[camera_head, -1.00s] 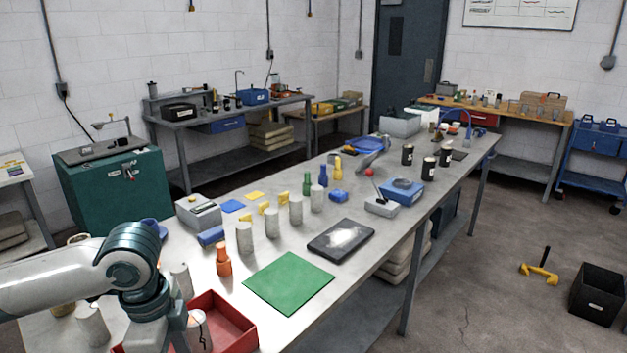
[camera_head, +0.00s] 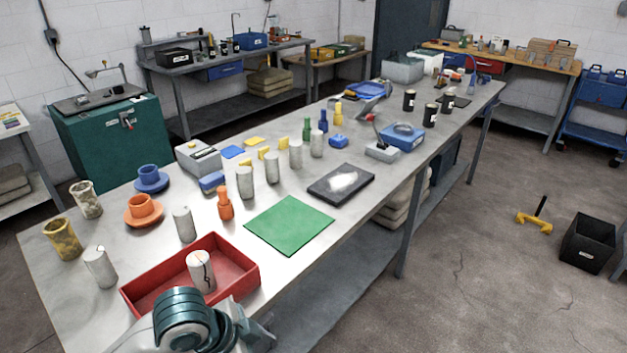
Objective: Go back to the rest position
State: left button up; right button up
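My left arm shows at the bottom edge, just in front of the red tray (camera_head: 133,297). Only its teal and grey joint parts are in view; its fingertips are not visible. My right gripper is not in view. A grey cylinder (camera_head: 201,270) with dark crack-like marks stands upright inside the red tray, apart from the visible arm parts.
The long metal table holds a green mat (camera_head: 290,225), a black pad (camera_head: 341,184), an orange bottle (camera_head: 225,203) and several grey cylinders. Orange (camera_head: 144,210) and blue (camera_head: 151,179) cups on saucers stand at the left. A black bin (camera_head: 588,243) is on the floor.

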pick_arm(q)
jog(key=s+a+f+n+y, duration=0.5)
jog(key=s+a+f+n, duration=0.85)
jog(key=s, duration=0.55)
notch_tip(320, 180, down, 30)
jog(key=f+m, duration=0.1)
jog(key=m, duration=0.1)
jog(key=s+a+f+g, duration=0.1)
jog(key=s+a+f, duration=0.1)
jog(key=s+f, duration=0.6)
jog(key=s+a+f, duration=0.1)
jog(key=s+f, duration=0.7)
jog(key=s, duration=0.2)
jog(key=shift+s+a+f+g, duration=0.3)
jog(key=shift+a+f+g, duration=0.05)
jog(key=shift+g, duration=0.05)
